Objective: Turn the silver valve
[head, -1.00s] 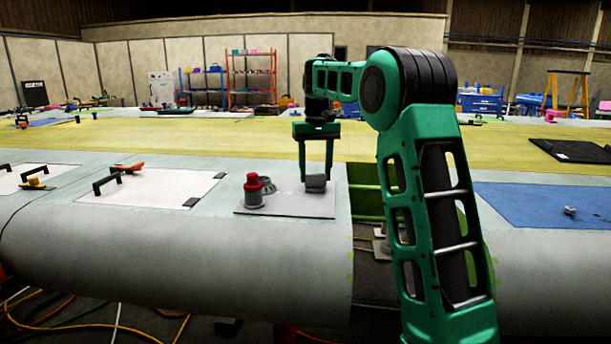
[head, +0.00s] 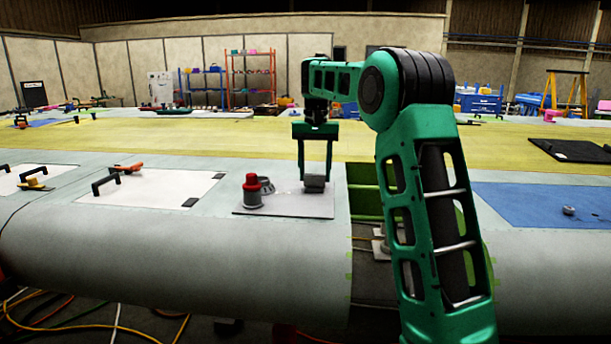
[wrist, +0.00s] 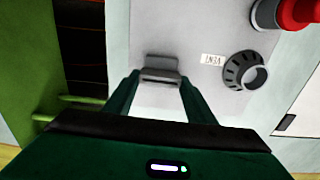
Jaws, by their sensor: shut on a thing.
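My gripper (head: 315,186) points down over a light grey plate (head: 290,209) on the wing's top. Its two fingers are shut on a small grey, silvery block-shaped handle (head: 313,183), which stands on the plate. In the wrist view the handle (wrist: 160,72) sits between the fingertips (wrist: 160,84). A round grey ribbed ring (wrist: 245,71) stands on the plate beside a small white label (wrist: 212,60). No label names the handle as the silver valve. The handle's underside is hidden.
A red-topped grey knob (head: 252,188) stands on the plate, left of the handle. An open green-walled bay (head: 366,203) lies just right of the plate. A white panel with black handles (head: 160,186) lies further left, and a blue sheet (head: 545,204) lies to the right.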

